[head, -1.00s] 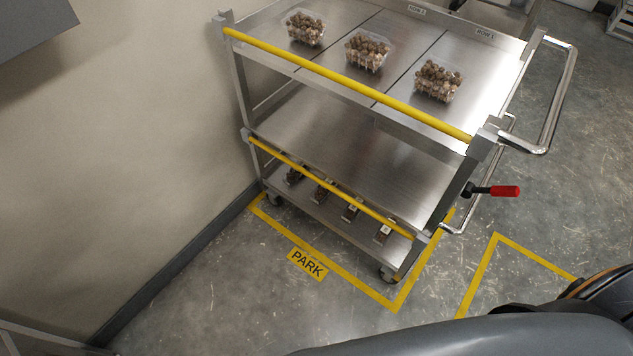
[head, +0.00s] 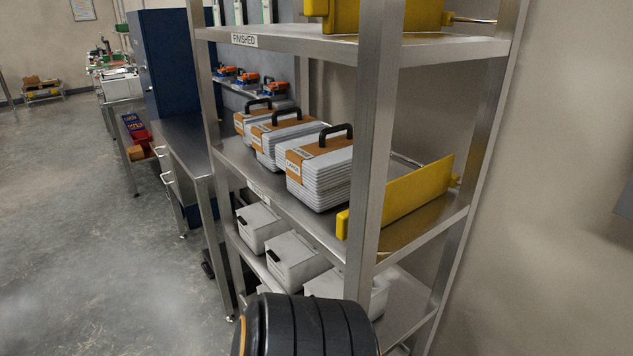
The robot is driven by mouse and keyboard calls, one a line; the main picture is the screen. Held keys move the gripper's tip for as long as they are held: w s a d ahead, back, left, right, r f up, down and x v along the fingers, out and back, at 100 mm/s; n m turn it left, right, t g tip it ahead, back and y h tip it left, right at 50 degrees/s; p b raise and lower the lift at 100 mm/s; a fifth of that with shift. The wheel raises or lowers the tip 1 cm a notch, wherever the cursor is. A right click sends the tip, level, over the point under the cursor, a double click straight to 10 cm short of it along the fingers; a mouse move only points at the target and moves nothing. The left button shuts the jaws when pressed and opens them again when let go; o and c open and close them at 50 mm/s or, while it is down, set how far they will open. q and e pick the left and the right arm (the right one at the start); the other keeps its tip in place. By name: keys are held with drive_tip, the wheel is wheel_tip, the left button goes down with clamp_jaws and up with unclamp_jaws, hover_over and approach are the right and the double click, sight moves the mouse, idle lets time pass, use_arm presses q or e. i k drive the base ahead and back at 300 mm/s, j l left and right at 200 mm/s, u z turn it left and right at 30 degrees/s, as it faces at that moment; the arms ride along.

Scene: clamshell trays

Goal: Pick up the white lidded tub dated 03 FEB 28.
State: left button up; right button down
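On the middle shelf of a metal rack stand three white ribbed boxes with orange-brown bands, small white labels and black top handles: a near one (head: 320,172), a middle one (head: 284,138) and a far one (head: 256,117). On the shelf below sit white lidded boxes: a far one (head: 261,226), a middle one (head: 296,260) and a near one (head: 326,284), partly hidden by a black ribbed part of my arm. The print on the labels is too small to read, so I cannot tell which is dated 03 FEB 28. Neither gripper is in view.
The metal shelf (head: 400,240) has an upright post in front and a yellow panel (head: 405,200) at its right. A sign reading FINISHED (head: 244,40) is on the upper shelf. A dark-topped bench (head: 188,140) and blue cabinet stand beyond. The floor at left is clear.

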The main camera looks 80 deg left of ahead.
sight(255, 239)
drive_tip(key=u, duration=2.95)
drive_tip(key=j+z, duration=0.15)
drive_tip(key=z, duration=0.2)
drive_tip(key=i+j+z, duration=0.1)
drive_tip(key=z, duration=0.25)
drive_tip(key=i+j+z, duration=0.1)
drive_tip(key=j+z, duration=0.25)
drive_tip(key=j, duration=0.75)
drive_tip(key=k+j+z, duration=0.1)
drive_tip(key=j+z, duration=0.25)
drive_tip(key=j, duration=0.75)
